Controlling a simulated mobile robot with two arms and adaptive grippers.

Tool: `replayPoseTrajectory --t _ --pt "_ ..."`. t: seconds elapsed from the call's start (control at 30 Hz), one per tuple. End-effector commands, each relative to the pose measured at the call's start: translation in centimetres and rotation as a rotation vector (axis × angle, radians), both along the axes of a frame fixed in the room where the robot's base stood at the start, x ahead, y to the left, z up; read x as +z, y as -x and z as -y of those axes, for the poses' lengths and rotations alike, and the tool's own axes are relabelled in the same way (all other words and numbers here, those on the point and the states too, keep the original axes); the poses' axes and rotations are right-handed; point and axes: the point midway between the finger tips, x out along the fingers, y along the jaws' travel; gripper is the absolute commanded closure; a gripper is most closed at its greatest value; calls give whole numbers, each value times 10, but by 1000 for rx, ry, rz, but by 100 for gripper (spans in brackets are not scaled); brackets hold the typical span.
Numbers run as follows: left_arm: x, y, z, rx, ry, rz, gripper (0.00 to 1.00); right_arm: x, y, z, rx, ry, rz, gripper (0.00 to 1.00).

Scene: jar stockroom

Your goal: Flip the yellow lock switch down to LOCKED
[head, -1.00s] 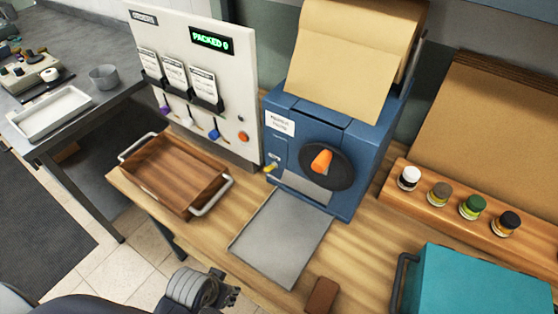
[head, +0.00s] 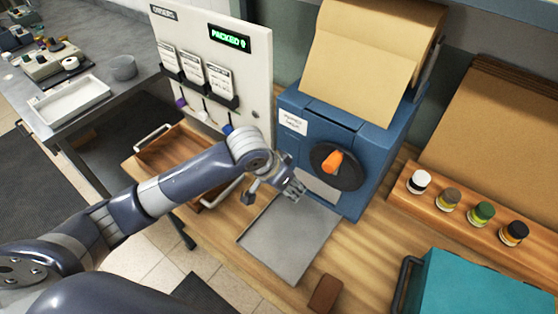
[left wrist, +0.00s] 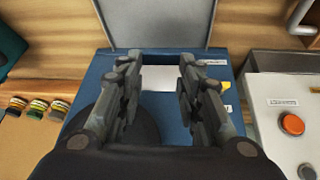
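The yellow lock switch (left wrist: 226,86) shows in the left wrist view on the front of the blue machine (left wrist: 172,120), just right of the right finger, beside small white labels. I cannot read its position. In the head view my left gripper hides the switch on the blue machine (head: 302,138). My left gripper (head: 276,184) is in front of the machine's lower left front, above the grey plate. In the left wrist view my left gripper (left wrist: 158,68) has its fingers apart with nothing between them. My right gripper is not in view.
An orange knob (head: 333,162) sits on the machine's front. The white panel (head: 235,70) stands to its left, with an orange button (left wrist: 292,124). A wooden tray (head: 165,150) lies partly behind my arm. A grey plate (head: 288,240) lies before the machine.

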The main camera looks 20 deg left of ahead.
Motion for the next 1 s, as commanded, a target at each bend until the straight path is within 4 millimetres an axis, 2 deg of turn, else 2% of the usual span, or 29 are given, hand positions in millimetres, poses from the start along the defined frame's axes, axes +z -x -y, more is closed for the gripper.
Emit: replayPoseTrajectory --t 0.03,0.2,0.3,0.43,0.63,1.0 --pt "15 -15 -13 16 -25 5 67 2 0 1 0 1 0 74" --pt "46 -42 -47 83 -66 -15 67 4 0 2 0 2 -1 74" --pt "58 -51 -61 119 -75 -23 67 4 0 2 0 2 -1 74" --pt "65 -56 -69 143 -81 -30 67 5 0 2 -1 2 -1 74" --pt "49 -62 -67 146 -79 -36 67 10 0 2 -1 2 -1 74" --pt "-13 -87 -58 145 -81 -33 67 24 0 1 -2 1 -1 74"
